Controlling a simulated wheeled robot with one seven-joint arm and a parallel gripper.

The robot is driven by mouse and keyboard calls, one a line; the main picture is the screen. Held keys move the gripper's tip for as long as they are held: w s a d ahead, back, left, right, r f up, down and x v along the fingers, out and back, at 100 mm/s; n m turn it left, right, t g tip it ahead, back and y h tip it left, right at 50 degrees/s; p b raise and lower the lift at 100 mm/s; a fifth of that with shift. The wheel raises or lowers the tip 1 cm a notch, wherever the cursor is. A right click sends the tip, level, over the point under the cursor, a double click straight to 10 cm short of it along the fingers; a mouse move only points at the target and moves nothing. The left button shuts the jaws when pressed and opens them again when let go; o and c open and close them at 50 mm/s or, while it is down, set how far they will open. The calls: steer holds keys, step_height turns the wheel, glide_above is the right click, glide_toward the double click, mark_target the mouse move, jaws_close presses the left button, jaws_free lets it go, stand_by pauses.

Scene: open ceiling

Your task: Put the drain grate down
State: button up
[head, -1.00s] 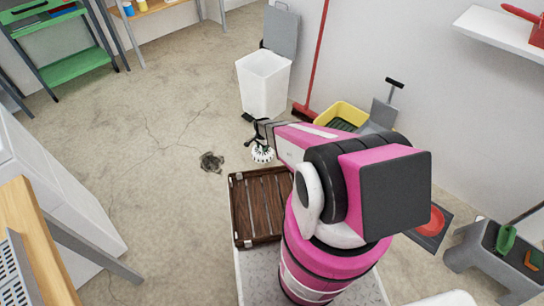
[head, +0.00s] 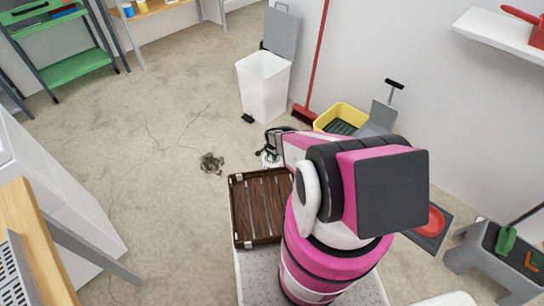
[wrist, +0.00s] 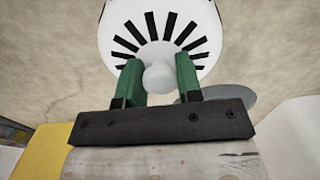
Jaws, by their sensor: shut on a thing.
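The drain grate (wrist: 158,22) is a white disc with black radial slots and a round central knob. In the wrist view my gripper (wrist: 159,76) is shut on the knob, with one green finger on each side. In the head view the grate (head: 268,162) shows small and partly hidden beside my gripper (head: 273,146), just beyond the brown slatted case. Whether the grate touches the floor cannot be told.
A dark debris patch (head: 212,163) lies on the floor to the left. The brown slatted case (head: 239,211) is in front. A white bin (head: 264,86), red broom (head: 311,70) and yellow tray (head: 342,113) stand behind.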

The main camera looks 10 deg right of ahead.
steer(key=shift+f, duration=0.1)
steer(key=o, duration=1)
step_height(320, 180, up, 12)
steer(key=s+r+n, duration=0.3)
steer(key=s+r, duration=0.4)
steer(key=r, duration=0.5)
steer(key=s+r+n, duration=0.4)
steer(key=s+r, duration=0.3)
steer(key=r, duration=0.6)
steer(key=s+r+n, duration=0.3)
steer(key=s+r, duration=0.4)
steer(key=r, duration=0.5)
steer(key=shift+s+r+n, duration=0.15)
steer(key=shift+r+n, duration=0.25)
